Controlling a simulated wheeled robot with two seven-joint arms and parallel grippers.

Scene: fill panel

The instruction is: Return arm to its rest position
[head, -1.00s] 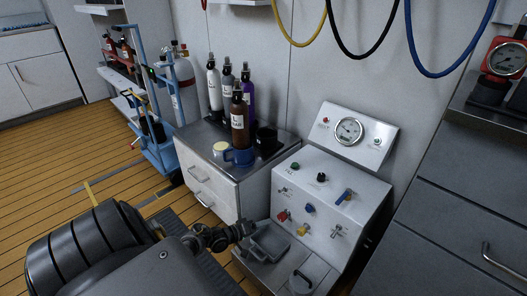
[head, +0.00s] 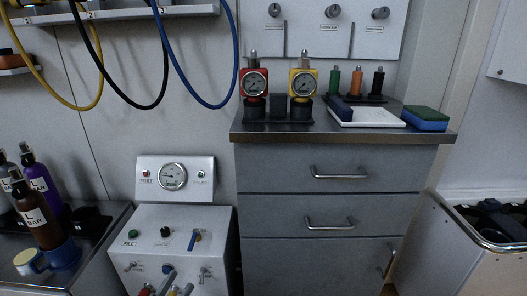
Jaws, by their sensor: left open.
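Neither of my grippers nor my arms can be made out in the head view now. The white fill panel (head: 180,222) stands at the lower left, with a round gauge (head: 173,176) on its raised back plate. A green knob, a black knob and a blue lever (head: 194,239) sit on its sloped top. The lower part of the panel is cut off.
A grey drawer cabinet (head: 330,215) bears a red gauge (head: 253,84), a yellow gauge (head: 302,84), small cylinders, a white tray (head: 366,115) and a blue-green sponge (head: 425,118). Hoses hang above. An open bin (head: 493,225) is right.

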